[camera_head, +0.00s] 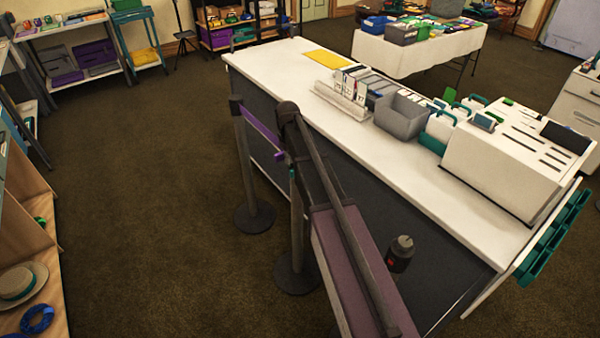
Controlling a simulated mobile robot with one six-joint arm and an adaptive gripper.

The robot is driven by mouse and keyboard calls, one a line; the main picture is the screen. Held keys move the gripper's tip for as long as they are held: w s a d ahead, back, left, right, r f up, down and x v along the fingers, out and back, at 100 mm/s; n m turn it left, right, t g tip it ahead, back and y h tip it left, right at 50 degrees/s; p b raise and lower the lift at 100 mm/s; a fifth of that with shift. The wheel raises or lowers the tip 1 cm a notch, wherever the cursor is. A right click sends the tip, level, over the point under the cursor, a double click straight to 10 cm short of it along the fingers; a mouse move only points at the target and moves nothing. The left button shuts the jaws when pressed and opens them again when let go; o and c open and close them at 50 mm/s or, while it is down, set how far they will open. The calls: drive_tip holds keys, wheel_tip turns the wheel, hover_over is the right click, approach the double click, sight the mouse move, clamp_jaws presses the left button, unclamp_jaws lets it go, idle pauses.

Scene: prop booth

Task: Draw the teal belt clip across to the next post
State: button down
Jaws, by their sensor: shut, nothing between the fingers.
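A dark post (245,165) stands at the left with a purple belt (262,130) running from its top toward the second post (297,225). A small teal piece, which looks like the teal belt clip (292,173), shows near the top of the second post. I cannot tell whether it is latched there. My arm reaches up from the lower right. My gripper (287,118) is at its far end, above or in front of the second post's top. It is shut and empty; its fingers are hard to make out. My arm hides part of the post area.
A long white counter (285,62) with dark sides stands close on the right, carrying a grey bin (402,116) and a white slotted box (515,158). A dark cylinder (400,254) shows beside my arm. Wooden shelving (35,225) lines the left. The carpet between is clear.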

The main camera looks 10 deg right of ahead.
sight(289, 167)
drive_tip(key=shift+f+b, duration=1.6)
drive_tip(key=shift+f, duration=0.15)
drive_tip(key=shift+s, duration=0.15)
